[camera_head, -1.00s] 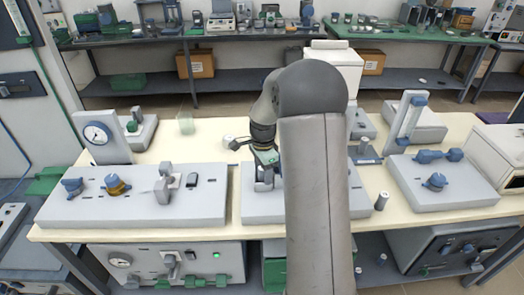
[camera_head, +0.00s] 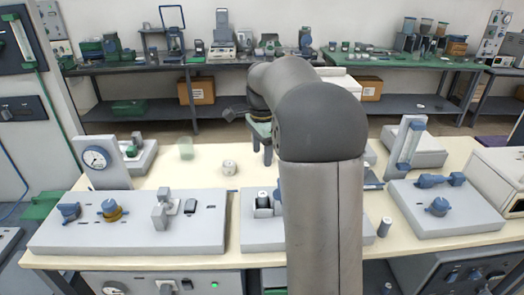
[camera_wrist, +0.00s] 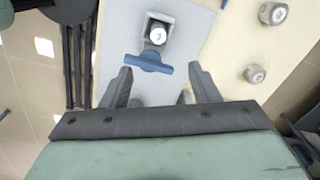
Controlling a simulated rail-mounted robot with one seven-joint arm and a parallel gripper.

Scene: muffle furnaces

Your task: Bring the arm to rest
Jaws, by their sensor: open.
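My gripper (camera_head: 262,157) is raised above the middle grey panel in the head view, partly hidden behind my own arm. In the wrist view its two dark fingers (camera_wrist: 160,82) are spread, with nothing held between them. Beyond the fingertips, the grey panel (camera_wrist: 178,85) carries a holder with a white-topped cylinder (camera_wrist: 157,35) in it and a blue handle (camera_wrist: 149,64) just below. In the head view the same panel (camera_head: 250,233) is partly covered by my arm.
The cream table (camera_head: 190,175) also bears a left panel (camera_head: 130,235) with knobs, a gauge (camera_head: 98,160), a small white cylinder (camera_head: 229,167), and a right panel (camera_head: 447,210). A dark cylinder (camera_head: 384,227) stands near the front. Back benches (camera_head: 240,62) hold equipment.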

